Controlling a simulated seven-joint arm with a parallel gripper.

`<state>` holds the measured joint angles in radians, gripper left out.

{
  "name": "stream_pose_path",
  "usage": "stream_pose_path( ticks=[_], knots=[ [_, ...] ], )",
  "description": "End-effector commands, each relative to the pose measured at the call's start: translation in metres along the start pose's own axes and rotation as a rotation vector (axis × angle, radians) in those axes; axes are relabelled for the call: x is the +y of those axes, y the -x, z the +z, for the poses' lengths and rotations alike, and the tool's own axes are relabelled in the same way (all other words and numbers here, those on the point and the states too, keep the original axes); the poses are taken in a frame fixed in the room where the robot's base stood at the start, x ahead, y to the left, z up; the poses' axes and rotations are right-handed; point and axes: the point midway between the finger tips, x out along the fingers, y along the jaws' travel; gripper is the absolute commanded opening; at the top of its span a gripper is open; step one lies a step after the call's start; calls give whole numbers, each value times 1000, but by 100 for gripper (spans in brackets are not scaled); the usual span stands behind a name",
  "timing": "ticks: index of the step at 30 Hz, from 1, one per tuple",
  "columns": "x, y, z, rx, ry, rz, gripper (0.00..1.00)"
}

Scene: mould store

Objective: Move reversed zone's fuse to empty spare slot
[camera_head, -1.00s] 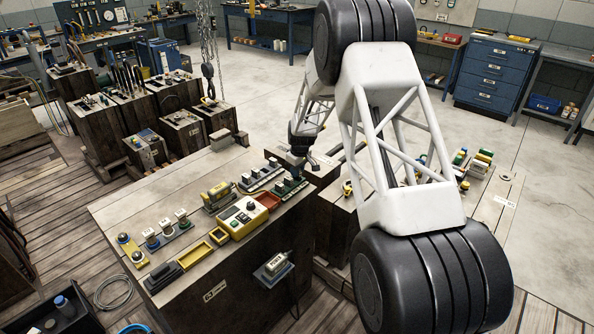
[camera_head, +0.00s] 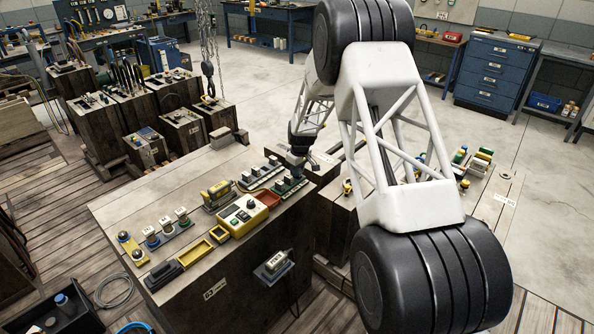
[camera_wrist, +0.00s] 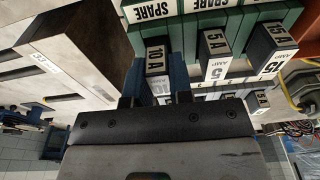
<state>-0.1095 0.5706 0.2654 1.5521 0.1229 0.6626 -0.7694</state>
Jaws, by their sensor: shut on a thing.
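My gripper (camera_wrist: 160,88) is shut on a fuse labelled 10 A (camera_wrist: 156,58), with one blue-grey finger on each side of it. The fuse is at the left end of a green rack (camera_wrist: 288,14) with several white SPARE labels. Fuses labelled 5 A (camera_wrist: 215,52) and 15 A (camera_wrist: 272,48) stand to its right. I cannot tell whether the held fuse touches the rack or how deep it sits. In the head view my gripper (camera_head: 297,164) is over the far right of the bench, at the green rack (camera_head: 290,187); the held fuse is hard to make out there.
Another fuse row (camera_head: 260,173) lies just left of the green rack. A yellow control box (camera_head: 243,214) with a green button and a red tray (camera_head: 267,197) are close by. Yellow trays (camera_head: 196,252) and several plugs stand further left.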

Motion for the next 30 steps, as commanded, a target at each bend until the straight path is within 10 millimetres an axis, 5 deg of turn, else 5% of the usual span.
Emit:
stream_pose_path(
  ticks=[29, 30],
  knots=[
    [0, -8, 1, 0, 0, 0, 0],
    [0, -8, 1, 0, 0, 0, 27]
  ],
)
